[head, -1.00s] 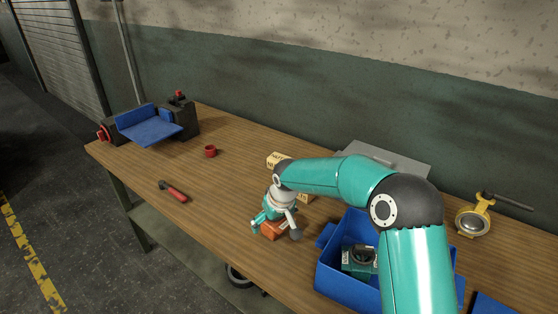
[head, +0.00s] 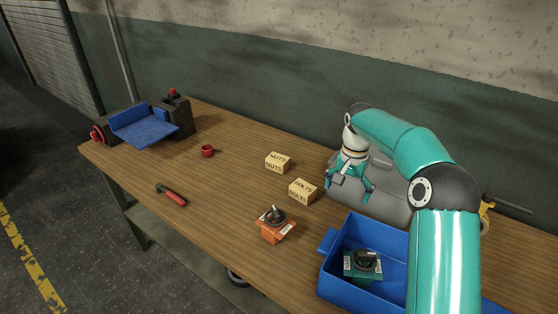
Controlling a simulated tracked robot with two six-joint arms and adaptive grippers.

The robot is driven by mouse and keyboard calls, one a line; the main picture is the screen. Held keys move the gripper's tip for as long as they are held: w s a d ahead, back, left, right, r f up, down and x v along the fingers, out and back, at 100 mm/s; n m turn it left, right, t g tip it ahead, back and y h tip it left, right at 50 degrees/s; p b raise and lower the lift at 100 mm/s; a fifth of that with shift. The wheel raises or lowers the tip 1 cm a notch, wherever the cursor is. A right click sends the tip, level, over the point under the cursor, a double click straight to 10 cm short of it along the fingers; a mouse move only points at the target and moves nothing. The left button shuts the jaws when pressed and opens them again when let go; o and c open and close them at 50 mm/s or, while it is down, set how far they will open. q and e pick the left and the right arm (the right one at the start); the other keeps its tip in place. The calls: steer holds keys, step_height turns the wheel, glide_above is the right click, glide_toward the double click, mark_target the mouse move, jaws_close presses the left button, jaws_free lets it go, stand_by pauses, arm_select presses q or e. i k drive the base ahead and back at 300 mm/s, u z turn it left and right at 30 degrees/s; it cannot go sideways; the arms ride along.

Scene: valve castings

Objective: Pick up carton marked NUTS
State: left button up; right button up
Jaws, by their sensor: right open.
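The carton marked NUTS (head: 278,162) is a small tan box standing on the wooden bench near its back edge, in the head view. A similar carton marked BOLTS (head: 302,191) stands just to its right and nearer the front. My right gripper (head: 350,189) is open and empty, fingers pointing down, to the right of both cartons and apart from them. It is in front of the grey case. My left gripper does not show.
An orange valve casting (head: 277,228) stands near the bench's front edge. A blue crate (head: 328,268) holds a green casting (head: 362,265). A grey case (head: 391,203) lies behind my right gripper. A red-handled tool (head: 172,195), a red cup (head: 207,151) and a blue-plated machine (head: 146,128) are at left.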

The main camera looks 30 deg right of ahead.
mark_target(277, 162)
steer(key=i, duration=1.35)
steer(key=u, duration=0.05)
